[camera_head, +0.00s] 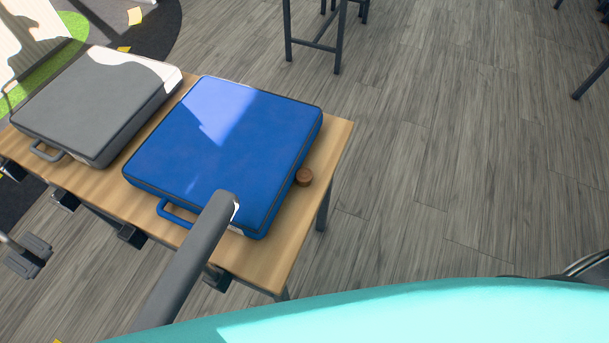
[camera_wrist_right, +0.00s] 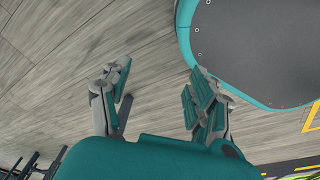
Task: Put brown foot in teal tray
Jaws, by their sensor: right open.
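The brown foot (camera_head: 304,177) is a small round brown piece. It sits on the wooden table top near its right edge, just right of the blue case. My right gripper (camera_wrist_right: 160,82) shows in the right wrist view, open and empty, with bare floor behind its fingers. The brown foot is not in that view. I cannot make out a teal tray for sure: a smooth teal surface fills the bottom of the head view and may be my own body.
A blue case (camera_head: 225,145) and a grey case (camera_head: 98,102) lie on the wooden table (camera_head: 268,268). A dark grey bar (camera_head: 185,265) rises in front of the blue case. Dark table legs (camera_head: 338,45) stand at the back.

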